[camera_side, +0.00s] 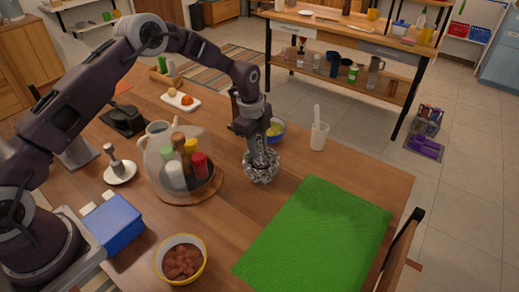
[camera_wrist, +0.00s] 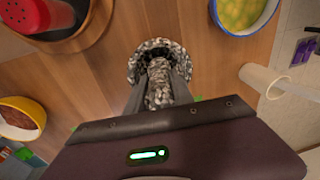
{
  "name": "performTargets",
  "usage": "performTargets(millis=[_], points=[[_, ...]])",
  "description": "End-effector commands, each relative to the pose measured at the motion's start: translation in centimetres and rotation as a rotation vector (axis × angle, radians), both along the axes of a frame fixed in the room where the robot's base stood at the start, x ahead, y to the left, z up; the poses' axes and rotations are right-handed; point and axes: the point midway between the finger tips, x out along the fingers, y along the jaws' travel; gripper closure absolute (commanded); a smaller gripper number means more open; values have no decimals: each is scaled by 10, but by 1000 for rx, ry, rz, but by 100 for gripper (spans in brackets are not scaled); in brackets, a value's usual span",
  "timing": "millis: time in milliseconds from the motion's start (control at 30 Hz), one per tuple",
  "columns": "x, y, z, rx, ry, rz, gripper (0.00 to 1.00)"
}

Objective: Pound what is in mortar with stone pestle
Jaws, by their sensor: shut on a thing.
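The mortar (camera_side: 262,176) is a small speckled grey stone bowl standing on the wooden table, left of the green mat. In the wrist view its rim (camera_wrist: 134,64) shows past my fingertips. My gripper (camera_side: 260,157) points down right over the mortar. In the wrist view my gripper (camera_wrist: 160,88) is shut on the speckled stone pestle (camera_wrist: 159,92), which sits between the two fingers. The pestle's lower end reaches into the mortar's opening. What is in the mortar is hidden, and I cannot tell whether the pestle touches the bottom.
A wooden turntable (camera_side: 187,198) with spice dispensers under a clear cover stands close left. A blue bowl (camera_side: 276,130) with yellow-green contents and a white cup (camera_side: 319,137) stand behind. A yellow bowl (camera_side: 181,259) is at the front. The green mat (camera_side: 318,235) is bare.

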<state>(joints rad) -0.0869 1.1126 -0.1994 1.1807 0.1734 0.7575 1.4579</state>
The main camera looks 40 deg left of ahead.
Motion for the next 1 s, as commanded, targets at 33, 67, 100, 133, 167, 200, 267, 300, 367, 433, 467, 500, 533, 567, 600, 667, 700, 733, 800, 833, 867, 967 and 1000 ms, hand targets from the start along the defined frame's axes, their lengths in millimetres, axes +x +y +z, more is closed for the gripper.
performTargets(millis=[33,67,100,133,167,200,267,300,367,433,467,500,533,567,600,667,700,733,800,833,867,967,1000], points=[[-1,2,8,-1,-2,1,100],[-1,3,11,-1,-2,1,100],[-2,4,15,-1,-3,1,100],[-2,4,16,-1,-2,1,100],[-2,4,17,-1,-2,1,100],[-2,4,16,-1,-1,1,100],[-2,4,16,-1,-1,1,100],[-2,4,16,-1,-1,1,100],[-2,4,16,-1,-1,1,100],[-2,4,13,-1,0,1,100],[-3,4,10,-1,0,1,100],[-3,4,7,-1,1,1,100],[-3,4,5,-1,1,1,100],[-3,4,3,-1,0,1,100],[-2,4,0,-1,0,1,100],[-2,4,-4,-1,0,1,100],[-2,4,-7,-1,0,1,100],[-3,4,-9,-1,0,1,100],[-3,4,-14,-1,0,1,100],[-2,4,-16,-1,0,0,100],[-2,4,-17,-1,-1,0,100],[-2,4,-16,-1,-2,0,100],[-2,4,-16,-1,-2,0,100]])
